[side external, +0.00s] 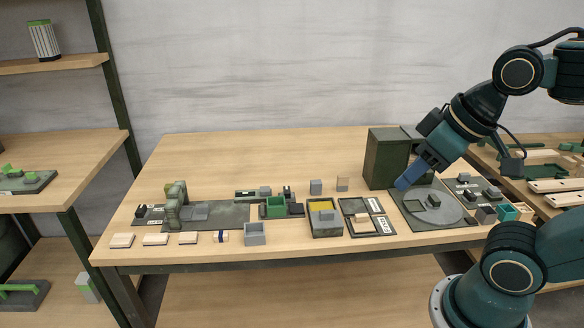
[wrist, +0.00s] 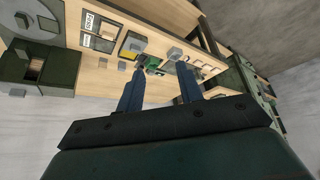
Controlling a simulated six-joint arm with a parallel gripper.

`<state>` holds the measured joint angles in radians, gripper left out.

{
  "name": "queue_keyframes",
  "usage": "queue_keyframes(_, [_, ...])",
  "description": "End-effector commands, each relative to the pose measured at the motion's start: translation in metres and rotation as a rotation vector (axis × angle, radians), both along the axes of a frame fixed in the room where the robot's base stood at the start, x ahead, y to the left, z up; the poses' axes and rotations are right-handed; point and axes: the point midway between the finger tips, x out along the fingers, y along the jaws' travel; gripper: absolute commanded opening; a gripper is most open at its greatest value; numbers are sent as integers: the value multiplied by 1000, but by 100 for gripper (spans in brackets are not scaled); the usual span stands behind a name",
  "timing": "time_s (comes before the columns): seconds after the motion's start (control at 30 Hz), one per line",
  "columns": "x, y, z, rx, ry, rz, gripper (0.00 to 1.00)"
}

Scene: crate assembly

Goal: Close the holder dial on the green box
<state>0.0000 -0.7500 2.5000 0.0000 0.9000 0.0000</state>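A small open green box (side external: 274,210) stands near the middle of the table, at the right end of a dark grey fixture plate (side external: 232,220). Small dark parts (side external: 294,208) stand against its right side; which of them is the holder dial, and how it is turned, is too small to tell. The green box also shows small in the wrist view (wrist: 153,62), beyond my fingers. My gripper (side external: 405,182) is above the right part of the table, well to the right of the box. In the wrist view its two blue fingers (wrist: 159,85) are apart with nothing between them.
A tall dark green cabinet (side external: 385,160) stands behind and left of my gripper. A round grey turntable (side external: 447,211) lies below it. A grey bin with yellow inside (side external: 325,229) and a framed tray (side external: 384,226) lie between gripper and green box. The table's back left is clear.

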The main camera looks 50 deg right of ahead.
Motion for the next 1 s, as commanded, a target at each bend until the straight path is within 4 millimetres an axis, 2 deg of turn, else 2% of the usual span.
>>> queue_keyframes(0.07, [0, 0, 0, 0, 0, 0, 36])
queue_keyframes(0.1, [0, 0, 0, 0, 0, 0, 42])
queue_keyframes(0.27, [3, 0, 2, 1, 3, -5, 42])
queue_keyframes(0.47, [19, -3, 12, 11, 25, -34, 42])
queue_keyframes(0.67, [54, -8, 28, 29, 64, -93, 42])
queue_keyframes(1.0, [128, -24, 44, 65, 141, -211, 42])
